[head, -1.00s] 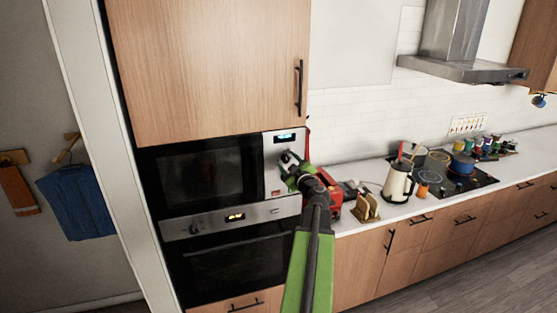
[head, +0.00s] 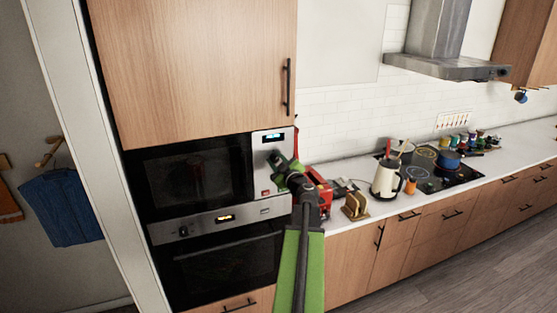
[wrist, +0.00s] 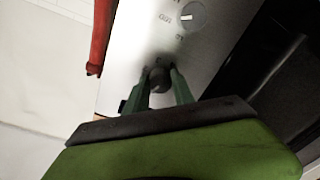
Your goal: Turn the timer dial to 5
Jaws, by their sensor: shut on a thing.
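The microwave's control panel (head: 271,150) is a steel strip to the right of its dark door. In the wrist view, my gripper (wrist: 158,85) is shut on a dark round dial (wrist: 158,77), with one green finger on either side. A second, light grey dial (wrist: 193,16) with a white mark is apart from the fingers, near the top edge.
The microwave door (head: 198,172) is closed, with an oven (head: 225,265) below it. A red appliance (head: 318,195) stands close to the right of the panel. Toast in a rack (head: 355,205) and a cream kettle (head: 386,180) are farther right on the counter.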

